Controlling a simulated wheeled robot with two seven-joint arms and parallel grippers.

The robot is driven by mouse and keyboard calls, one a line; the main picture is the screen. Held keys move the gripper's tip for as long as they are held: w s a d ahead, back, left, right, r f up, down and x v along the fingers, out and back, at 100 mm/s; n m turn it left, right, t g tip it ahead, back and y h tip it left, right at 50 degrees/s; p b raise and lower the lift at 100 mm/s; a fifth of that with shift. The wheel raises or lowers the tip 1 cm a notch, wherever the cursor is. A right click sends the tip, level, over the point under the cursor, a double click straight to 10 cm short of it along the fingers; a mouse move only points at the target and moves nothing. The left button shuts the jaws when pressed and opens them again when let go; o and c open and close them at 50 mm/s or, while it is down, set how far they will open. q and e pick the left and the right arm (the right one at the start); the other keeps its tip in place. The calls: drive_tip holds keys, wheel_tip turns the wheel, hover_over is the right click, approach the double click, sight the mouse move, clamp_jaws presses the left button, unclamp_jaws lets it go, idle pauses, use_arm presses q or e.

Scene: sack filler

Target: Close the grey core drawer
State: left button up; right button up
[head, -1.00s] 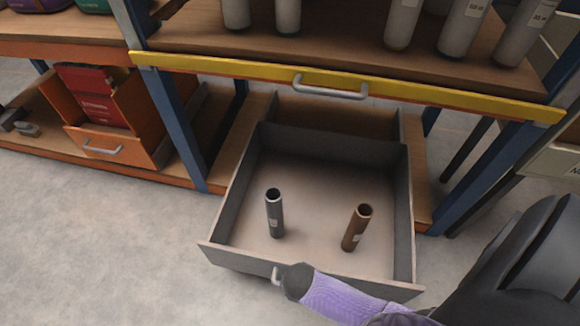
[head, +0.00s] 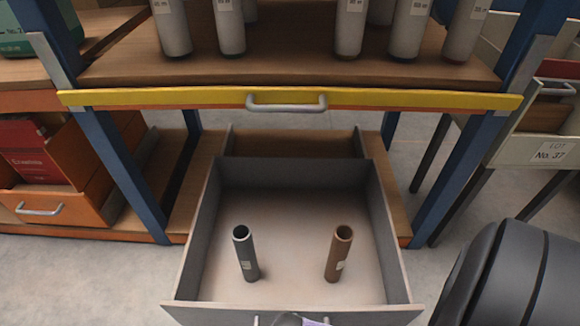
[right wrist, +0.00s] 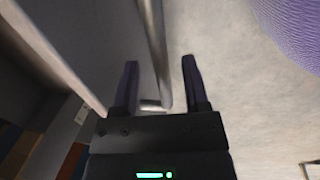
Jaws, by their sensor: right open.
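The grey core drawer (head: 393,235) stands pulled out below the yellow-edged shelf in the head view. It holds an upright dark grey tube (head: 246,254) and an upright brown tube (head: 338,255). The drawer's front is at the bottom edge of the head view, with its handle partly cut off. In the right wrist view, my right gripper (right wrist: 160,72) is open, with the metal handle bar (right wrist: 153,40) between its two fingers. The fingers are not closed on the bar; whether either touches it I cannot tell. My left gripper is not in view.
A yellow-edged shelf (head: 400,99) with its own handle (head: 286,104) is above the drawer and bears several grey cylinders. Blue posts flank the drawer. An orange bin (head: 75,195) is at left, and a cabinet labelled No. 37 (head: 549,152) at right. Floor shows on both sides.

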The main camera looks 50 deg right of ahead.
clamp_jaws()
idle(1.3)
